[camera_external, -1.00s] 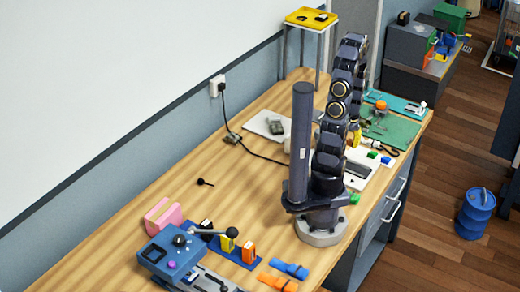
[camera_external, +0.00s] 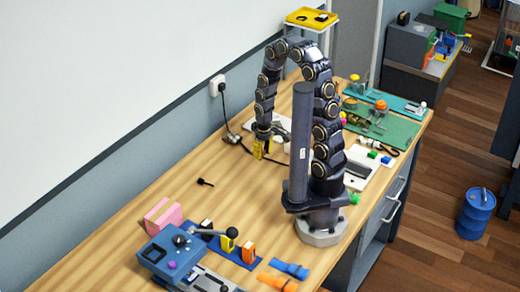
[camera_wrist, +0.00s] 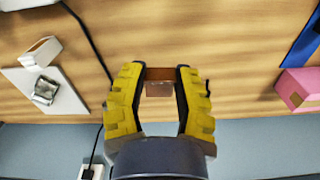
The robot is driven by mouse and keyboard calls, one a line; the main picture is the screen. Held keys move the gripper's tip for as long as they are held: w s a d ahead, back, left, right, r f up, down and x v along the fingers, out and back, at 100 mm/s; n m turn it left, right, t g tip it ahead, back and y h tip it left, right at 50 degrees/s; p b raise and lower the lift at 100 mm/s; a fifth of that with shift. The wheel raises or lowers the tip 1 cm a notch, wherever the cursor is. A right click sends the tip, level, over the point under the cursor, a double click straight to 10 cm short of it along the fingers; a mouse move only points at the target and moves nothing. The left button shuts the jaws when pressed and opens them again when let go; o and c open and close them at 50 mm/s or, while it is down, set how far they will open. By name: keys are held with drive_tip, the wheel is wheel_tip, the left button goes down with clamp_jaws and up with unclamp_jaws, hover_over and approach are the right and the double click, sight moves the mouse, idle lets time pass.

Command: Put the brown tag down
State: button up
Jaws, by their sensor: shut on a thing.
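My gripper (camera_wrist: 160,74) has yellow padded fingers and is shut on the brown tag (camera_wrist: 159,89), a small flat brown piece between the fingertips. In the external view my gripper (camera_external: 262,150) hangs fingers-down over the wooden bench, on the wall side of my arm. The tag is too small to make out there. In the wrist view bare wood lies behind the tag; I cannot tell whether the tag touches it.
A black cable (camera_wrist: 92,37) runs across the bench from the wall socket (camera_external: 217,86). A white board (camera_wrist: 62,103) with a small grey item lies left in the wrist view. A pink block (camera_wrist: 299,91) is at right. The wood around the dark pin (camera_external: 205,182) is mostly clear.

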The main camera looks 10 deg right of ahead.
drive_tip(key=shift+s+a+n, duration=0.6)
drive_tip(key=shift+s+a, duration=0.2)
drive_tip(key=shift+a, duration=0.3)
drive_tip(key=shift+s+a+m, duration=0.15)
drive_tip(key=shift+a+m, duration=0.1)
drive_tip(key=shift+m, duration=0.05)
hover_over(227, 173)
drive_tip(key=s+d, duration=0.3)
drive_tip(key=s, duration=0.1)
wheel_tip(227, 173, down, 4)
drive_tip(key=shift+w+a+f, duration=0.1)
drive_tip(key=w+f, duration=0.1)
drive_tip(key=w+a+f, duration=0.1)
drive_tip(key=f, duration=0.1)
drive_tip(key=w+a+f, duration=0.1)
drive_tip(key=f, duration=0.1)
drive_tip(key=shift+w+a, duration=0.1)
drive_tip(key=shift+a, duration=0.15)
drive_tip(key=shift+w+a+f, duration=0.15)
drive_tip(key=shift+w+f, duration=0.05)
drive_tip(key=shift+f, duration=0.15)
wheel_tip(227, 173, down, 3)
drive_tip(key=shift+f, duration=0.1)
